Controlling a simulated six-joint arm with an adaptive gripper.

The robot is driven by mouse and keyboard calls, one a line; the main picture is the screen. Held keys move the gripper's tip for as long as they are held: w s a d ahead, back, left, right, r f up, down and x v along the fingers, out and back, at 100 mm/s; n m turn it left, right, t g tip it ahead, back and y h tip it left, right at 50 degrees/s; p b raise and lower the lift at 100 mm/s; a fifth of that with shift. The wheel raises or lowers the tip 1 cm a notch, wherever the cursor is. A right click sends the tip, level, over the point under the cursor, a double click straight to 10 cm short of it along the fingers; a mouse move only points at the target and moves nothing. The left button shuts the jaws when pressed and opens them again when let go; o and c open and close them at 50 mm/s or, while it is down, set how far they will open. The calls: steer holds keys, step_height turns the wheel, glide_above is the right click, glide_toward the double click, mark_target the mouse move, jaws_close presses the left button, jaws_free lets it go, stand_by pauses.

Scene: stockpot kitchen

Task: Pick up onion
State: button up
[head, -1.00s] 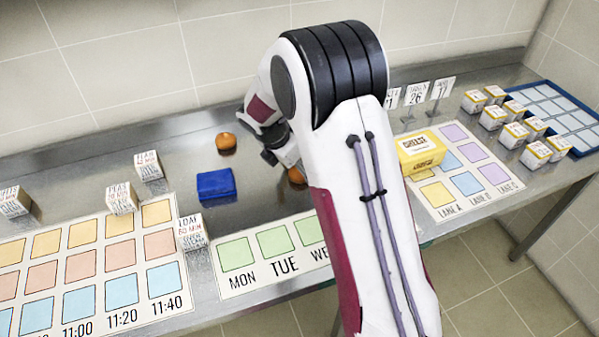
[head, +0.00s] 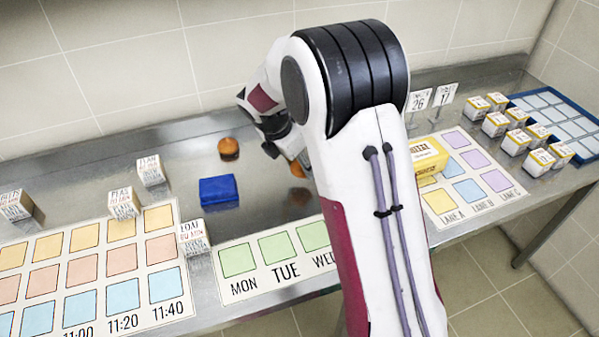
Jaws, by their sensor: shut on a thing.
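An orange-brown round onion (head: 298,169) shows just below my gripper (head: 297,160), partly hidden behind my arm. My gripper is shut on it and holds it a little above the steel counter. An orange patch below it looks like its reflection in the steel. My fingertips are mostly hidden by the arm. A similar orange-brown round thing (head: 229,147) rests on the counter to the left, apart from my gripper.
A blue block (head: 218,190) lies left of my gripper. Small labelled boxes (head: 123,203) and a time chart (head: 85,270) are at left. A weekday mat (head: 262,283) is in front. A yellow box (head: 428,158), lane mat (head: 510,200) and blue tray (head: 507,102) are at right.

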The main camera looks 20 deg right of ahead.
steer(key=shift+r, duration=2.85)
steer(key=shift+a, duration=0.15)
steer(key=s+a+n+y, duration=0.2)
steer(key=a+n, duration=0.4)
steer(key=a, duration=1.2)
steer(key=s+a+n+t+y, duration=0.1)
steer(key=a+n, duration=0.4)
steer(key=a, duration=1.3)
steer(key=s+a+n+t+y, duration=0.1)
steer(key=s+a+n+y, duration=0.2)
steer(key=a, duration=1.5)
steer(key=s+n, duration=0.2)
steer(key=n, duration=0.1)
steer(key=shift+a+r+n, duration=0.15)
steer(key=shift+a+n, duration=0.05)
steer(key=shift+n, duration=0.1)
steer(key=shift+f, duration=2.55)
